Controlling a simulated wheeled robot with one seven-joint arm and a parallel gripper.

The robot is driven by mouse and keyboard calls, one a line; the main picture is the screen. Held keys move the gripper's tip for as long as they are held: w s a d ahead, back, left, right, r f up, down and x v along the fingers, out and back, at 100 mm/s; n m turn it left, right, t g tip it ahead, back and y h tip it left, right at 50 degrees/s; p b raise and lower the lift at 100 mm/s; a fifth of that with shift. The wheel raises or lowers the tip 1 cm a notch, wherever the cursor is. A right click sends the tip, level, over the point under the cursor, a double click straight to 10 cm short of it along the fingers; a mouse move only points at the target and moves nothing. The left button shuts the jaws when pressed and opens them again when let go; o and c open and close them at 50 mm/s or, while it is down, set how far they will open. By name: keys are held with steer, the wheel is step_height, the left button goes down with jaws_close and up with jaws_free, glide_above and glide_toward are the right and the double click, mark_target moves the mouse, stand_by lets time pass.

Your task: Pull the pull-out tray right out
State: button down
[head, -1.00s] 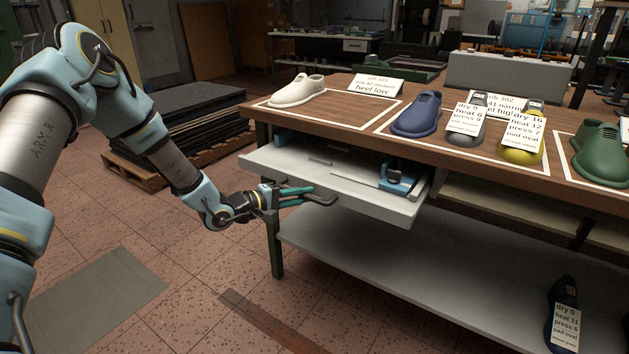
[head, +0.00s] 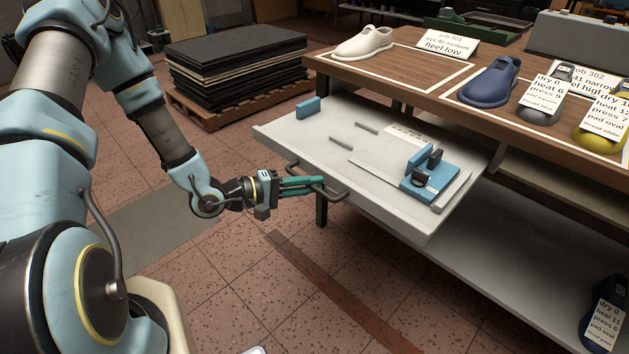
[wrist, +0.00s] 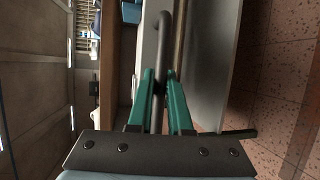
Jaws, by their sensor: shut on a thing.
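The pull-out tray (head: 300,137) is a light grey, shallow tray standing far out from under the wooden worktop. Its dark bar handle (head: 327,192) is on the front edge. My gripper (head: 312,186) has green fingers and is shut on this handle. In the wrist view the two green fingers (wrist: 164,88) close around the handle bar (wrist: 160,42). On the tray are a blue block (head: 308,108), small grey strips, a paper label and a blue fixture (head: 425,180) with dark knobs. The tray's back end is hidden near the worktop.
The worktop (head: 420,84) carries a white shoe last (head: 364,43), a blue one (head: 490,80) and cards. A grey lower shelf (head: 470,260) runs beneath. A pallet of dark sheets (head: 235,65) stands behind at left. The tiled floor before the tray is clear.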

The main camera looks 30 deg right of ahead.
steer(key=c, duration=0.8)
jaws_free()
steer(key=shift+c, duration=0.2)
steer(key=b+v, duration=0.1)
steer(key=v, duration=0.9)
steer(key=shift+a, duration=0.35)
steer(key=shift+w, duration=0.1)
steer(key=shift+w, duration=0.1)
